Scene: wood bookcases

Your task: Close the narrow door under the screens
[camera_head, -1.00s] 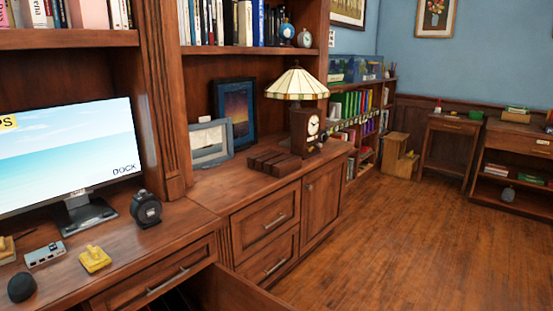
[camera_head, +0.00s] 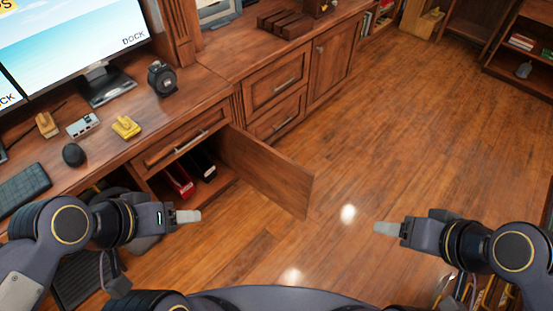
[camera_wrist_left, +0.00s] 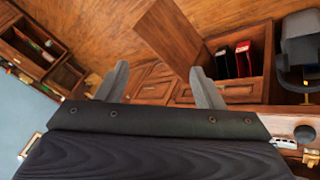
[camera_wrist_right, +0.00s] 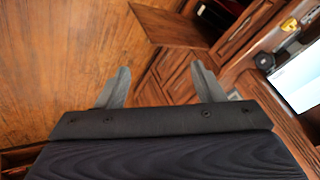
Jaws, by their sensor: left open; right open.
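The narrow door (camera_head: 268,172) under the desk stands wide open, swung out over the floor. Its cupboard holds a red binder (camera_head: 180,180) and dark binders (camera_head: 203,165). The screen (camera_head: 75,40) stands on the desk above. My left gripper (camera_head: 188,216) is in front of the cupboard, left of the door and apart from it. My right gripper (camera_head: 388,228) is over the floor, right of the door and apart from it. Both are open and empty. The door also shows in the left wrist view (camera_wrist_left: 172,38) and the right wrist view (camera_wrist_right: 165,28).
A drawer (camera_head: 182,140) above the cupboard is shut. Closed drawers (camera_head: 275,88) stand right of the cupboard. The wooden floor (camera_head: 400,150) right of the door is clear.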

